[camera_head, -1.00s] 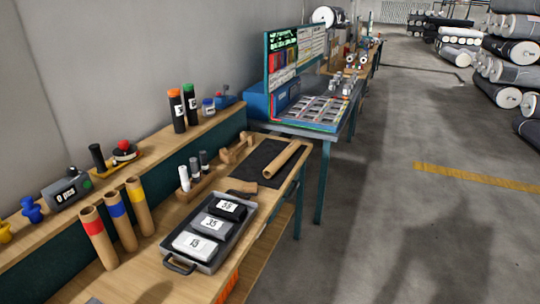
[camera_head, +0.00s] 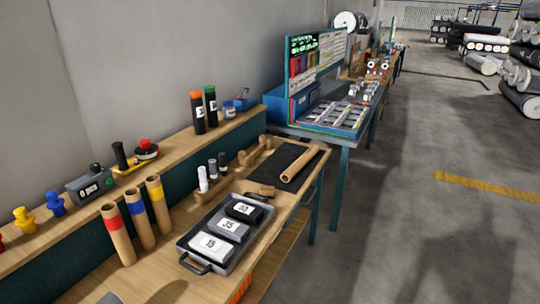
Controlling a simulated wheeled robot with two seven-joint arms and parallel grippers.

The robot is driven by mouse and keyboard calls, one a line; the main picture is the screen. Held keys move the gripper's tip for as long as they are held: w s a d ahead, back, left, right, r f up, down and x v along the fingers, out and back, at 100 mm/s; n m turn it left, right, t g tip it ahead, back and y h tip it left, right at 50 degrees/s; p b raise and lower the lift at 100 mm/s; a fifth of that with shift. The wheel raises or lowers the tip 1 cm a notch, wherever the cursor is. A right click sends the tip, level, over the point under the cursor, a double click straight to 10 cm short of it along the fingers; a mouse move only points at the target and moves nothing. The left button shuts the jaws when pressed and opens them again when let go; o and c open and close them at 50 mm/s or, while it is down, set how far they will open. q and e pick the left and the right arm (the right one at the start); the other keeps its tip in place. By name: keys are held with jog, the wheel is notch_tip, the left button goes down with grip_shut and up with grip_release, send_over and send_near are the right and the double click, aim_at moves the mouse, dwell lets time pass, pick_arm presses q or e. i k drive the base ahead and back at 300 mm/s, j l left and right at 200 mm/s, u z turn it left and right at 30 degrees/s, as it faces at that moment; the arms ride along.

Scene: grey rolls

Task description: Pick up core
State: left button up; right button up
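Three cardboard cores stand upright on the wooden bench: a red-banded core (camera_head: 118,236), a blue-banded core (camera_head: 138,219) and a yellow-banded core (camera_head: 159,206). They stand side by side at the left of the grey tray. A plain cardboard core (camera_head: 301,163) lies at a slant on a black mat (camera_head: 277,164) farther along the bench. Neither of my grippers is in view.
A grey tray (camera_head: 184,248) holds blocks marked with numbers. Small white and dark cylinders (camera_head: 213,170) stand in a wooden holder behind it. A raised shelf (camera_head: 175,148) along the wall carries dark bottles, a grey counter box and coloured knobs. Open floor lies right.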

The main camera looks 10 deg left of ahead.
aim_at(299, 163)
jog(key=i+u, duration=0.15)
jog(key=u, duration=0.5)
jog(key=i+l+u, duration=0.4)
jog(key=l, duration=0.2)
jog(key=i+l+u, duration=0.25)
jog(key=l+u, duration=0.2)
jog(key=l, duration=0.2)
